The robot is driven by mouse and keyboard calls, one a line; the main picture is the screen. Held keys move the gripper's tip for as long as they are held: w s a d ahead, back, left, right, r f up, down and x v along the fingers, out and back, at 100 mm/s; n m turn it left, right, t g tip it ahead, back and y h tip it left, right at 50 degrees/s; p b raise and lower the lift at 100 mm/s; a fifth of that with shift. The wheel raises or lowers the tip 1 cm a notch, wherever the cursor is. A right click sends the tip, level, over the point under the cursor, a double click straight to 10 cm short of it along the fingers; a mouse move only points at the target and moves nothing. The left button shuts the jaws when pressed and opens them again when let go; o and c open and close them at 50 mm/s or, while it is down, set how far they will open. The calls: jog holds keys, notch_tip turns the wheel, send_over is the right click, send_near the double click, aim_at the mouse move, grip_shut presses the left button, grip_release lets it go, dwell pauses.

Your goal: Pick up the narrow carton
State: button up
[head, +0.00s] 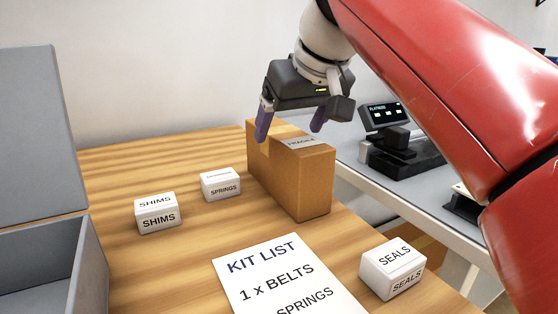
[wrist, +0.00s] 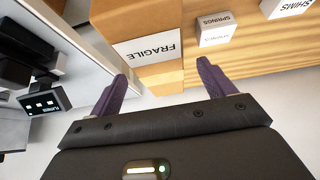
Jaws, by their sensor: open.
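The narrow carton (head: 285,180) is a tall brown cardboard box standing on the wooden table, with a white FRAGILE label on its top. It also shows at the top centre of the wrist view (wrist: 130,15). My gripper (head: 290,130) is open and empty, over the far end of the carton. In the wrist view my purple fingertips (wrist: 162,72) are spread, one on each side of the carton's end. I cannot tell whether either finger touches it or how far below the top they reach.
White boxes marked SHIMS (head: 158,213), SPRINGS (head: 221,185) and SEALS (head: 393,267) stand apart on the table. A kit list sheet (head: 285,280) lies in front. A grey open bin (head: 90,265) is at left. A grey bench with a scale (head: 405,150) is at right.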

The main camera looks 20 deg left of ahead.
jog(key=b+x, duration=0.2)
jog(key=x, duration=0.4)
jog(key=shift+s+d+f, duration=0.1)
jog(key=shift+s+d, duration=0.05)
jog(key=shift+d, duration=0.1)
jog(key=c, duration=1.4)
jog(key=shift+r, duration=0.2)
